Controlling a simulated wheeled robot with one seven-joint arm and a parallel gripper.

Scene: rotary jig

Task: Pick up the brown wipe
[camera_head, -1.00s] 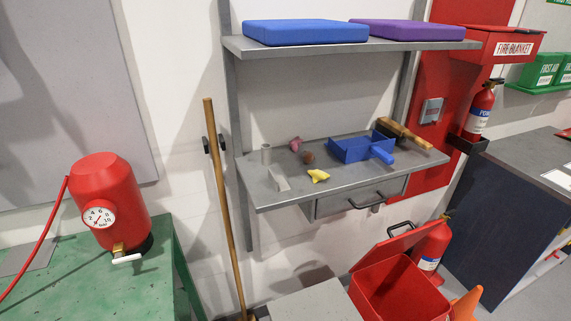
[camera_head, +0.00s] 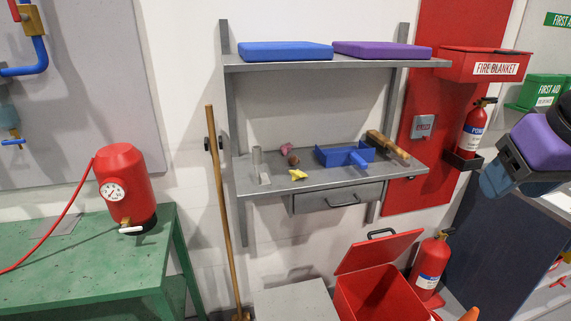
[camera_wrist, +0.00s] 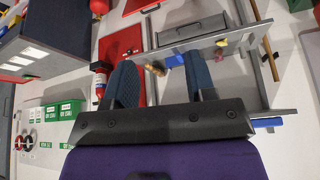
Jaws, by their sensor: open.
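The brown wipe (camera_head: 293,160) is a small crumpled lump on the grey lower shelf (camera_head: 275,185), between a pink wipe (camera_head: 286,148) and a yellow wipe (camera_head: 298,174). My gripper (camera_head: 497,172) is at the right edge of the head view, far right of the shelf and well apart from the wipe. In the wrist view its two blue-padded fingers (camera_wrist: 160,62) are spread with nothing held between them. The shelf shows upside down beyond them. I cannot make out the brown wipe clearly there.
A blue dustpan (camera_head: 340,156) and a brush (camera_head: 388,145) lie right of the wipes; a grey tube (camera_head: 256,160) stands left. The upper shelf (camera_head: 300,64) hangs over them. A broom handle (camera_head: 218,190) leans at left. An open red bin (camera_head: 375,295) stands below.

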